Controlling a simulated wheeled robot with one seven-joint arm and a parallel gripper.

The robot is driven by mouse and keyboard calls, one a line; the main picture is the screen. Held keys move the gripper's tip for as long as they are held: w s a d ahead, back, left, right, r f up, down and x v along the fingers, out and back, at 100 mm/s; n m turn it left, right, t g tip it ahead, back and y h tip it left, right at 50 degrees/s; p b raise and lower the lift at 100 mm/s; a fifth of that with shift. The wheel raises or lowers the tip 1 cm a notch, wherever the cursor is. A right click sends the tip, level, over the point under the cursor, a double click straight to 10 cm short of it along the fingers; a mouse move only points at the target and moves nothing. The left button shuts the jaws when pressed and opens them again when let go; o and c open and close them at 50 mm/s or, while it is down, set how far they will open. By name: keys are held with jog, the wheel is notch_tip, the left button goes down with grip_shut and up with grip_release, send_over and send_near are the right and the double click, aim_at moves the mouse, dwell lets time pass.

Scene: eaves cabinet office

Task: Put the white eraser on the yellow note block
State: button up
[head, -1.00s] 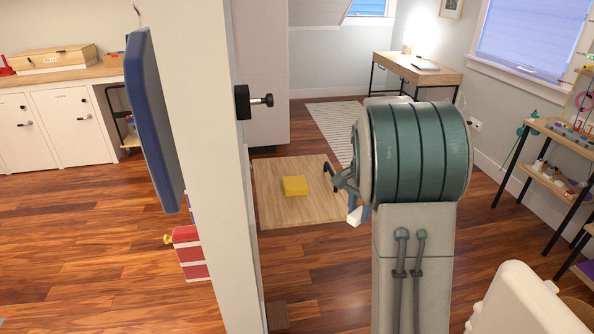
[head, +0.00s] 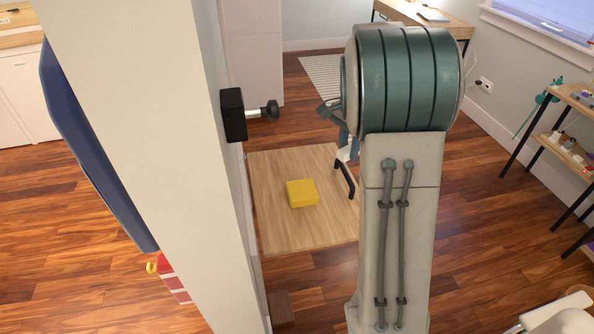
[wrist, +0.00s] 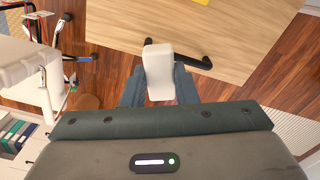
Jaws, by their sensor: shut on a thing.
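The yellow note block (head: 302,193) lies on a light wooden tabletop (head: 280,232) in the head view. Only a small bit of white shows there.
A black handle (head: 345,178) is at the tabletop's right edge. A pale wall edge (head: 165,150) with a black fitting (head: 234,115) stands close on the left. A shelf rack (head: 570,150) is at the right. The tabletop around the block looks clear.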

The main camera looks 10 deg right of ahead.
jog(key=shift+w+a, duration=0.1)
jog(key=shift+w, duration=0.25)
jog(key=p, duration=0.2)
send_over(302, 189)
notch_tip(302, 189, down, 7)
jog(key=shift+r, duration=0.15)
jog(key=shift+f+p, duration=0.35)
jog(key=shift+f, duration=1.75)
jog(key=o, duration=0.9)
jog(key=shift+f, duration=0.1)
jog(key=shift+o, duration=0.2)
notch_tip(302, 189, up, 12)
jog(key=shift+b, duration=0.4)
